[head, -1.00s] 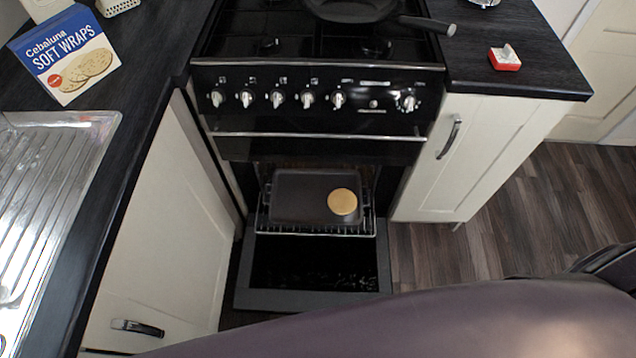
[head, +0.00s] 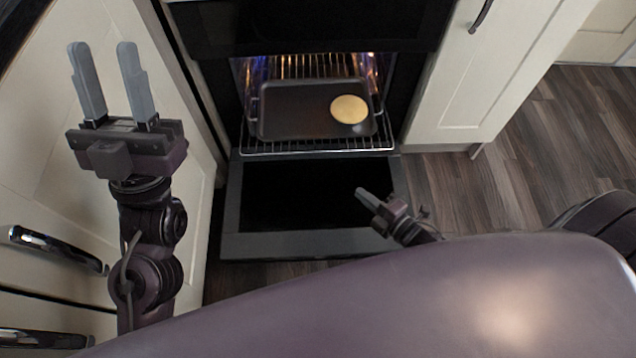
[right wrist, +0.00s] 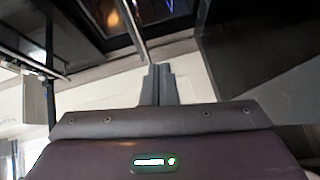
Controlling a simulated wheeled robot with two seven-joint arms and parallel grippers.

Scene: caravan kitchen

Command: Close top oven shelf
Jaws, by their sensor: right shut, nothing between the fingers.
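The oven shelf (head: 262,151) is a wire rack pulled partly out of the lit oven, with a dark baking tray (head: 290,110) on it. A round tan item (head: 349,109) lies on the tray. The oven door (head: 232,215) is folded down below the rack. My left gripper (head: 107,80) is open and empty, pointing up in front of the left cabinet. My right gripper (head: 366,198) is shut and empty over the right part of the open door, below the rack's front edge. In the right wrist view its fingers (right wrist: 159,85) are together, with a metal bar above them.
A white cabinet (head: 490,75) stands right of the oven. A cream cabinet with metal handles (head: 58,249) is on the left, close to my left arm. Wooden floor (head: 520,160) is clear at the right.

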